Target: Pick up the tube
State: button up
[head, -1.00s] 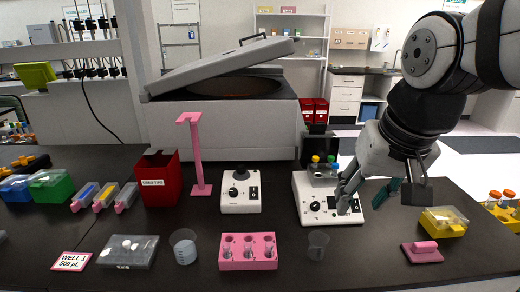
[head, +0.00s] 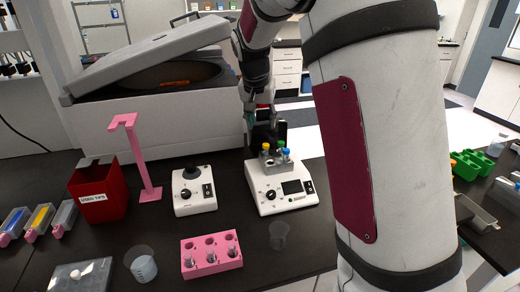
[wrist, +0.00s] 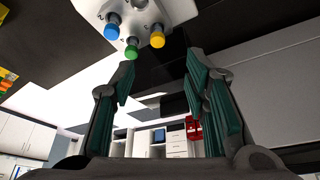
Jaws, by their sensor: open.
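Several capped tubes stand upright in the metal block (head: 270,163) on the white mixer (head: 281,190). Their caps are blue (wrist: 112,27), green (wrist: 131,47) and yellow (wrist: 157,37) in the wrist view, at the top. A pink rack (head: 213,266) at the front of the bench also holds tubes (head: 211,257). My gripper (wrist: 160,76) is open and empty, its green-padded fingers apart, and no tube is between them. In the head view it is beside the block at its far side, partly hidden against a dark object.
A smaller white device (head: 194,199), a pink stand (head: 150,185), a red bin (head: 97,196) and a clear cup (head: 279,236) stand on the black bench. A large centrifuge with a raised lid (head: 150,60) fills the back left. My arm covers much of the right.

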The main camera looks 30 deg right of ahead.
send_over(266, 146)
jog(key=a, duration=0.1)
jog(key=f, duration=0.6)
jog(key=shift+s+a, duration=0.2)
jog(key=shift+s, duration=0.15)
jog(key=shift+s+p+x, duration=0.15)
jog(key=shift+p+x, duration=0.15)
jog(key=shift+x, duration=1.05)
jog(key=shift+s+p+x, duration=0.1)
jog(key=shift+p+x, duration=0.2)
jog(key=shift+x, duration=1.05)
jog(key=c, duration=0.9)
